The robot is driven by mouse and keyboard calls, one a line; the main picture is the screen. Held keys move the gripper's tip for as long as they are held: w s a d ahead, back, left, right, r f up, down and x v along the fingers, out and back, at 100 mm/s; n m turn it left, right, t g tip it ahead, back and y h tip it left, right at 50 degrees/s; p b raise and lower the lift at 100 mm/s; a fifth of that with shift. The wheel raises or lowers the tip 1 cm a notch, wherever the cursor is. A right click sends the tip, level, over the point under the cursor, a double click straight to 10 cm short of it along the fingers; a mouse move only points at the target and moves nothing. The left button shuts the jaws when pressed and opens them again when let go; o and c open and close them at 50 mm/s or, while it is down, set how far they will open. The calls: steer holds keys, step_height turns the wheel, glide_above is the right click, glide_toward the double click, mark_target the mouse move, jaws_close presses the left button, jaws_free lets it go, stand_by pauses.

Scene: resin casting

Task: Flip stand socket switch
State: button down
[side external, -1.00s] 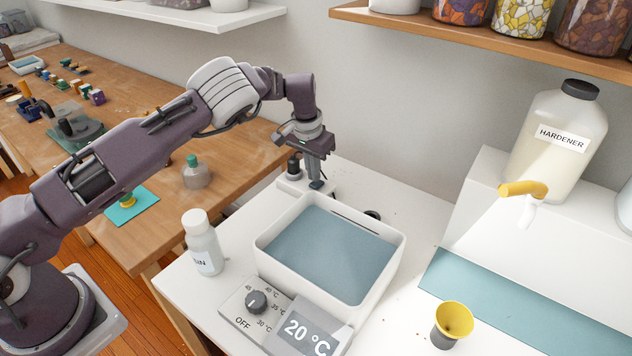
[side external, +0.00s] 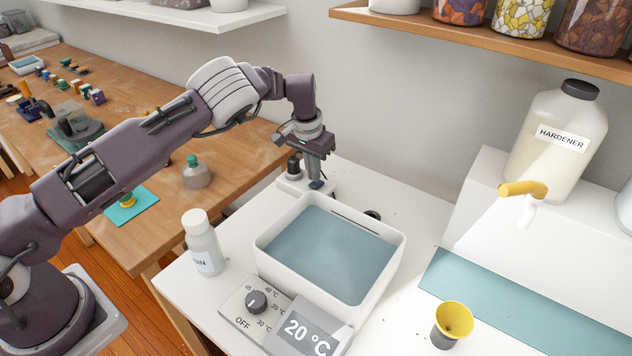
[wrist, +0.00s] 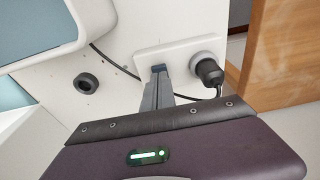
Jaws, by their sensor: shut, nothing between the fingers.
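The stand socket (side external: 291,186) is a white block on the white table, behind the water bath. It also shows in the wrist view (wrist: 205,46). A black plug (side external: 294,165) stands in it, seen beside my fingers in the wrist view (wrist: 208,72). My gripper (side external: 316,184) points down with its fingers shut and empty. In the wrist view its fingertips (wrist: 159,70) are over the socket plate, left of the plug. The switch is mostly hidden by the fingertips; I cannot tell its position or whether they touch it.
A water bath (side external: 260,248) stands just in front of my gripper. A white bottle (side external: 203,245) is at front left, by the dial panel (side external: 237,317) and a 20 °C display (side external: 308,333). A black cable (wrist: 108,61) runs to the socket. A yellow-topped cup (side external: 452,322) is at front right.

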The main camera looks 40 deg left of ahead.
steer(key=shift+f, duration=0.9)
stand_by(0.4)
steer(key=shift+r, duration=3.55)
step_height(320, 180, up, 12)
steer(key=n+h, duration=0.1)
steer(key=n, duration=0.1)
glide_above(314, 184)
steer(key=s+a, duration=0.1)
steer(key=s, duration=0.5)
steer(key=s+r+t+h, duration=0.1)
steer(key=s+r, duration=0.9)
steer(key=s, duration=0.1)
steer(key=s+d+r+t, duration=0.1)
steer(key=s+r, duration=0.1)
steer(key=s, duration=0.5)
steer(key=s+d+r, duration=0.1)
steer(key=s+d, duration=0.1)
steer(key=s, duration=0.4)
steer(key=s+f+m+t+y, duration=0.1)
steer(key=s+f, duration=0.3)
steer(key=s, duration=0.9)
steer(key=shift+s+a+m+t+y, duration=0.2)
steer(key=shift+a+m+t+y, duration=0.2)
steer(key=shift+a+m+y, duration=0.1)
